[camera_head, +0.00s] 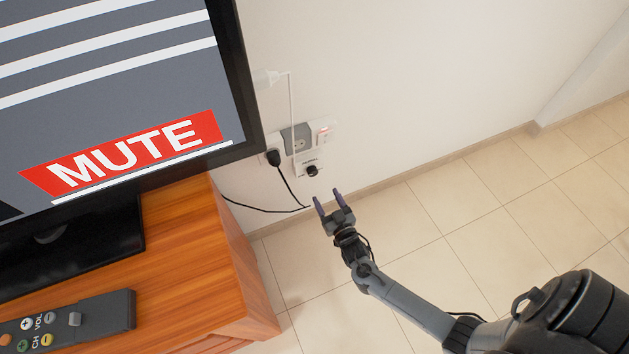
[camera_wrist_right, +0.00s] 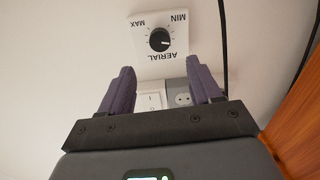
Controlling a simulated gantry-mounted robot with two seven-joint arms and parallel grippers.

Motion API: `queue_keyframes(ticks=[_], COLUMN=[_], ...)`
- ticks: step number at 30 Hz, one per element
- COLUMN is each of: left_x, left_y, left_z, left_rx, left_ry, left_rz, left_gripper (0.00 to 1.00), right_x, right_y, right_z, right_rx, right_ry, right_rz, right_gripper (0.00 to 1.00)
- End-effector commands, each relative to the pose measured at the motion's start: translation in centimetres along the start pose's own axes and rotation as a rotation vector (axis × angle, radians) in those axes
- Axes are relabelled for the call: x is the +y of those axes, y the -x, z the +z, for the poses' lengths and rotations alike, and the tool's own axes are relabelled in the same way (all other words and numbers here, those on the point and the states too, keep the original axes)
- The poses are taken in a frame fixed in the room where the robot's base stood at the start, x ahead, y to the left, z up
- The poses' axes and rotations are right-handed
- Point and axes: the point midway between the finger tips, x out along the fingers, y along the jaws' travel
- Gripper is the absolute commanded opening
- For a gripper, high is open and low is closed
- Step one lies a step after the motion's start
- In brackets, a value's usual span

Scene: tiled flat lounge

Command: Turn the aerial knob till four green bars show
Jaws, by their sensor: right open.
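The aerial knob (camera_head: 312,170) is a small black dial on a white wall plate, low on the wall right of the television. In the right wrist view the knob (camera_wrist_right: 159,40) shows close up, with a white mark on its right side. Its plate (camera_wrist_right: 180,20) reads AERIAL, MIN and MAX upside down. My right gripper (camera_head: 326,197) is open and empty, just below and right of the knob, apart from it. In its wrist view the two fingers (camera_wrist_right: 162,86) are spread. The television screen (camera_head: 110,100) shows white stripes and a red MUTE banner; no green bars show in the visible part. My left gripper is out of view.
The wooden cabinet (camera_head: 195,240) with a remote (camera_head: 75,318) stands left. The tiled floor (camera_head: 480,190) is clear.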

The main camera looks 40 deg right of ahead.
Motion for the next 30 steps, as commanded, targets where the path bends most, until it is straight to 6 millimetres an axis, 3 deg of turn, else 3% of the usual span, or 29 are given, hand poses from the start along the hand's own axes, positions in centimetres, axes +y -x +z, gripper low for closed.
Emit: queue_keyframes(ticks=[18, 24, 30], left_x=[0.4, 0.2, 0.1], left_y=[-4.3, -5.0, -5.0], left_z=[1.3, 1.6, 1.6], left_rx=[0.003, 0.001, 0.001], left_ry=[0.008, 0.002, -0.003], left_rz=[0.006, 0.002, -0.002], left_gripper=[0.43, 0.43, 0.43], right_x=[0.0, 0.0, 0.0], right_y=[-8.6, -10.2, -10.5], right_z=[0.3, 0.1, 0.1], right_rx=[0.002, 0.002, 0.0], right_ry=[0.0, 0.0, 0.0], right_rz=[0.0, -0.001, 0.0], right_gripper=[0.63, 0.63, 0.63])
